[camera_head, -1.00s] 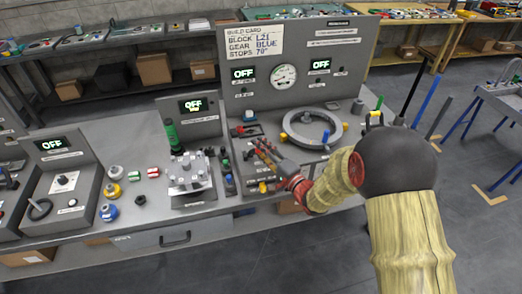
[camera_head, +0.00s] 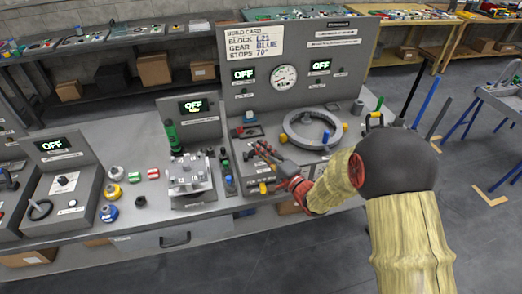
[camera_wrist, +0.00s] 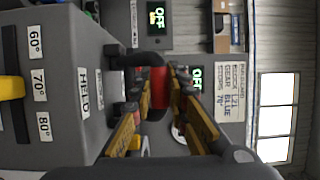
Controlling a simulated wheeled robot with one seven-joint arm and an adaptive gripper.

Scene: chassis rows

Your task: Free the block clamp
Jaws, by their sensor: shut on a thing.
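My gripper (camera_head: 266,153) is over the panel of the large grey station, left of the round ring fixture. In the wrist view my gripper (camera_wrist: 160,88) has its yellow-sided fingers shut on a red grip (camera_wrist: 158,80), with a dark bar just beyond it. The red grip looks like the clamp's handle; the fingers hide part of it. A "HELD" label (camera_wrist: 85,89) is on the grey panel beside it. The clamp's jaws and the block cannot be made out.
The ring fixture (camera_head: 290,135) has yellow and blue marks. A yellow piece (camera_wrist: 11,87) lies by the 60, 70 and 80 degree labels. The build card (camera_head: 255,42) reads L21, blue, 70°. A silver fixture (camera_head: 188,176) and loose coloured parts stand to the left.

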